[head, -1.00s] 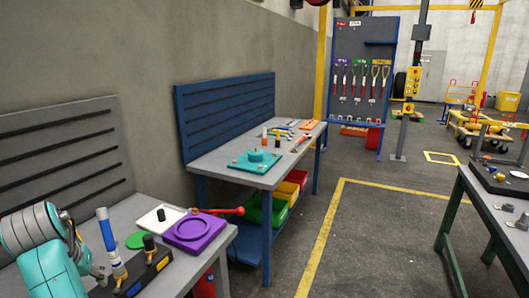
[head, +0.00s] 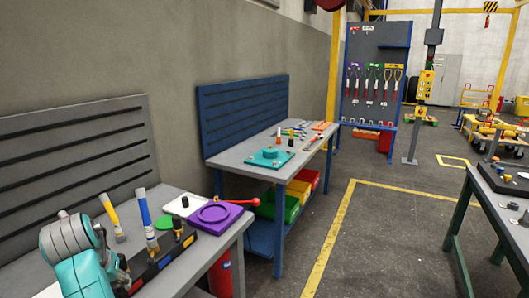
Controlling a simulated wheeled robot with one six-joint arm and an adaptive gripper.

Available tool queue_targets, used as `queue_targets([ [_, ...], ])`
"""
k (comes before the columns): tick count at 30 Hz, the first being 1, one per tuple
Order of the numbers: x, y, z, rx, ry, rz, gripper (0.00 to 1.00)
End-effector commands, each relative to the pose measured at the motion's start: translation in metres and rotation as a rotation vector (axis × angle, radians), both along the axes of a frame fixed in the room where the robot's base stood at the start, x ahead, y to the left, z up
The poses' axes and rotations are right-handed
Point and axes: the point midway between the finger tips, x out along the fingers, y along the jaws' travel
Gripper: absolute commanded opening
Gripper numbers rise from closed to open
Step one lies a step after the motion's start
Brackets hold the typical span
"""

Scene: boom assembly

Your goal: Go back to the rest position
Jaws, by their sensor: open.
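My arm, with its grey joint and teal link, shows in the head view at the lower left, in front of the near grey workbench (head: 232,232). My gripper itself does not show; the frame's edge and the arm's own links leave it out of sight. On the bench to the right of the arm stand a blue-and-white tool (head: 146,217) and a yellow-and-white tool (head: 110,214), the yellow one tilted. A black holder block (head: 160,265) lies along the bench's front, with a dark knob (head: 178,226) standing at it.
A purple tray (head: 214,216) and green disc (head: 164,223) lie on the near bench; a red-tipped lever (head: 250,201) reaches past its edge. A blue workbench (head: 281,225) stands beyond. Another table (head: 500,212) stands right. The floor (head: 385,240) between is clear.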

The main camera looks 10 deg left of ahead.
Motion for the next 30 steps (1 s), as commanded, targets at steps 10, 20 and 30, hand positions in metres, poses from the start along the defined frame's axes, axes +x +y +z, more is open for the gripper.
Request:
queue_targets([
  [10, 0.023, -0.037, -0.065, 0.025, -0.033, -0.012, 0.47],
  [20, 0.045, -0.120, -0.174, 0.073, -0.106, -0.037, 0.47],
  [30, 0.032, -0.233, -0.274, 0.130, -0.204, -0.070, 0.47],
])
